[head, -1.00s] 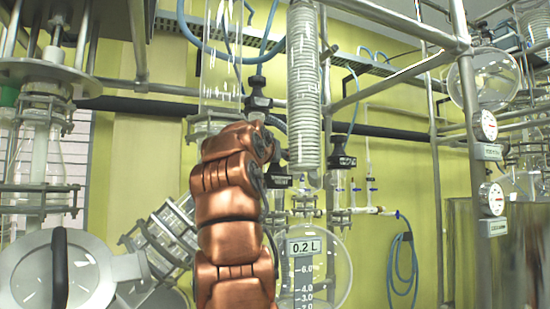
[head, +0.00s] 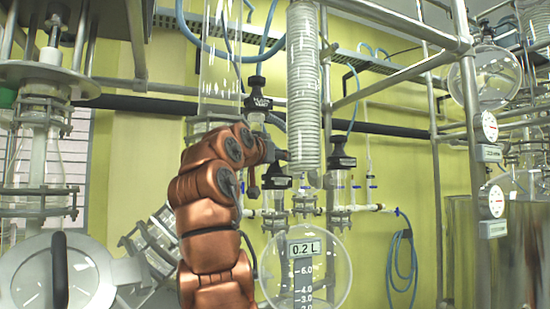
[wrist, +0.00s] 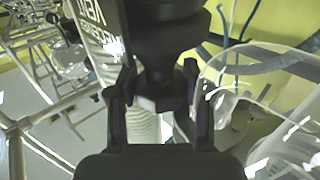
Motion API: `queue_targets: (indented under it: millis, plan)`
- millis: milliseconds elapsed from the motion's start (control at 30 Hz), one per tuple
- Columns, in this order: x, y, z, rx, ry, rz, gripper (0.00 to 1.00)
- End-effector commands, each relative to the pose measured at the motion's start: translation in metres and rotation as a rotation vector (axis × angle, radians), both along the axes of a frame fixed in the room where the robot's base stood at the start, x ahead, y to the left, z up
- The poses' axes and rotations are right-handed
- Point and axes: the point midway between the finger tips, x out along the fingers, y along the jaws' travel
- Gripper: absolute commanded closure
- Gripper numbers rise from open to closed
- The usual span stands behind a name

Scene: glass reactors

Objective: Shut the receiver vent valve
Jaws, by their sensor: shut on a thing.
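The receiver vent valve (wrist: 165,40) is a black knob with a stem at the top middle of the wrist view, its white label partly readable at its left. My gripper (wrist: 155,88) has one finger on each side of the lower, faceted part and is shut on it. In the head view a black valve (head: 275,179) with a small label hangs just below the end of my copper arm. My gripper (head: 278,156) is small and dark there, and its fingers are hard to make out. The valve's turn angle cannot be told.
A round glass flask (head: 335,262) with a 0.2 L display (head: 305,248) is below. A coiled condenser (head: 304,90) stands close to the right. Other black valves sit above (head: 257,97) and at the right (head: 342,160). Steel frame tubes (head: 470,150) are farther right.

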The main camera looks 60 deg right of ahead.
Motion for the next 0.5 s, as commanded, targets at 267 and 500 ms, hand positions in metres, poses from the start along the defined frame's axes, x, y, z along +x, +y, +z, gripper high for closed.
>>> queue_targets:
  millis: [267, 500]
  plan:
    - [0.0002, -0.0006, -0.0024, 0.006, 0.002, -0.001, 0.38]
    - [0.0003, 0.0001, -0.0017, 0.004, 0.002, 0.000, 0.38]
